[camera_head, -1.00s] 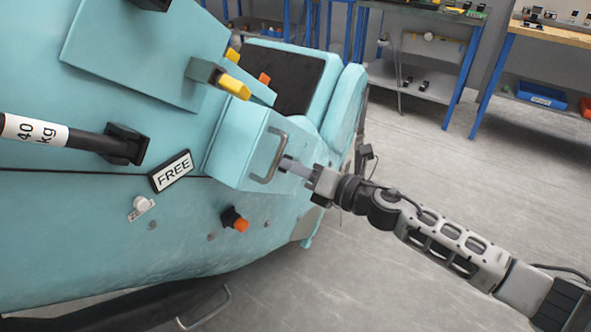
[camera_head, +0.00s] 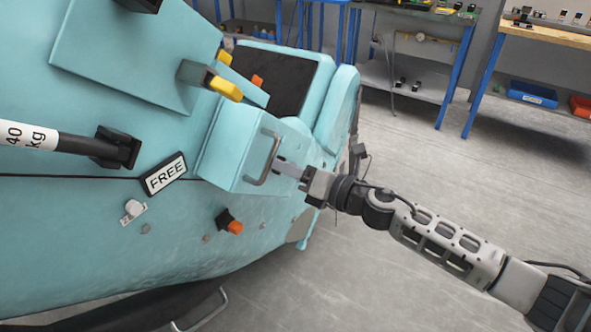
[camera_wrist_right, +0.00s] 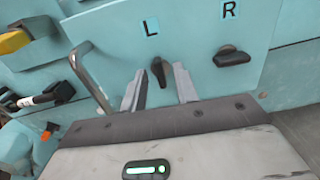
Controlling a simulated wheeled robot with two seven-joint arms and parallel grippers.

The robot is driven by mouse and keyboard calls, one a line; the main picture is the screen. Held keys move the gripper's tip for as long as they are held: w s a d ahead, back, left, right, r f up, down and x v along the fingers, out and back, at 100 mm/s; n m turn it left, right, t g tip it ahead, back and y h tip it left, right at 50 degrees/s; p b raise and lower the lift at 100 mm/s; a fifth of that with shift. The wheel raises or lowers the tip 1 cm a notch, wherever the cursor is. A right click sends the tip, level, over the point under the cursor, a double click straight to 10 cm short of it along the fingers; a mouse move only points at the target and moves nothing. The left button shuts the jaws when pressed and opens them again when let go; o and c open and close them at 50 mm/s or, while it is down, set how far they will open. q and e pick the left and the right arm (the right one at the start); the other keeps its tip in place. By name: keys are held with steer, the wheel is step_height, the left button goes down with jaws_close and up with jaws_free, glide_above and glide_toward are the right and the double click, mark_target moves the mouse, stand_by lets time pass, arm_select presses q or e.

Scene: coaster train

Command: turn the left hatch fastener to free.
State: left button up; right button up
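In the right wrist view the left hatch fastener (camera_wrist_right: 161,74) is a dark knob under the label L (camera_wrist_right: 151,26), its grip close to upright. The right fastener (camera_wrist_right: 232,57), under the label R (camera_wrist_right: 229,9), lies about level. My right gripper (camera_wrist_right: 159,68) is open, with one finger on each side of the left fastener; contact is unclear. In the head view my right gripper (camera_head: 285,166) is at the right side of the teal box, and the fasteners are hidden. My left gripper is not in view.
A metal handle (camera_head: 265,158) stands out from the box, close to my right gripper; it also shows in the wrist view (camera_wrist_right: 90,78). Yellow-tipped levers (camera_head: 226,88) and an orange-tipped knob (camera_head: 230,222) stick out nearby. Grey floor (camera_head: 420,180) is open to the right.

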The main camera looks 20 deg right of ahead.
arm_select(q)
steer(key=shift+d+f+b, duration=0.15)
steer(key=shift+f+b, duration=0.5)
steer(key=shift+b, duration=1.05)
arm_select(e)
steer(key=v, duration=1.6)
